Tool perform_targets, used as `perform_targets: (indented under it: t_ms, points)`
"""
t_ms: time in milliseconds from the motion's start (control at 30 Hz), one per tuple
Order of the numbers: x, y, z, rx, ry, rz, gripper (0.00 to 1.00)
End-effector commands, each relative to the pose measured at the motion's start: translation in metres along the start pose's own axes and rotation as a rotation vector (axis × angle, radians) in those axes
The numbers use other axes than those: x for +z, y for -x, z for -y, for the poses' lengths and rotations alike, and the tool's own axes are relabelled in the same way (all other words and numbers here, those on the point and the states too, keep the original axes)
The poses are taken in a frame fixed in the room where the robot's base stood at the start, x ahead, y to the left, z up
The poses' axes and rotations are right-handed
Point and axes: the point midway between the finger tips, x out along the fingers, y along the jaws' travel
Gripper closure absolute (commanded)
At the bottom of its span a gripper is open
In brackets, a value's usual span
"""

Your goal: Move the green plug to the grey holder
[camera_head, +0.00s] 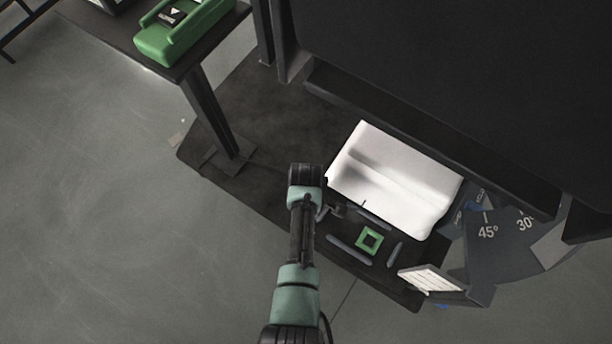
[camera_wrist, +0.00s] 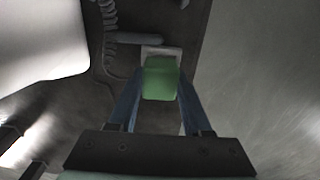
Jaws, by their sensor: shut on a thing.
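The green plug (camera_wrist: 160,80) is between the two blue-grey fingers of my gripper (camera_wrist: 160,88) in the wrist view, and the gripper is shut on it. A light grey square piece, which looks like the grey holder (camera_wrist: 162,51), shows just beyond the plug. The plug covers most of it, so I cannot tell whether the plug is in it or above it. In the head view my gripper (camera_head: 328,211) is low over the dark platform, partly hidden by my arm. The plug and grey holder cannot be made out there.
A green square frame (camera_head: 369,240) lies right of my gripper, among dark bars (camera_head: 350,249). A large white block (camera_head: 395,180) is behind them. A tilted white panel (camera_head: 430,279) stands at the right. A green case (camera_head: 180,30) sits on a side table. Open floor lies left.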

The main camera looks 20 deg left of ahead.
Motion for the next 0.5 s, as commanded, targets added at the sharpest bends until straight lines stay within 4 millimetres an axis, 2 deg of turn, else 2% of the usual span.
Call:
perform_targets:
  t_ms: [500]
  points:
    - [-0.0001, -0.0086, 0.0000, 0.000, 0.000, 0.000, 1.00]
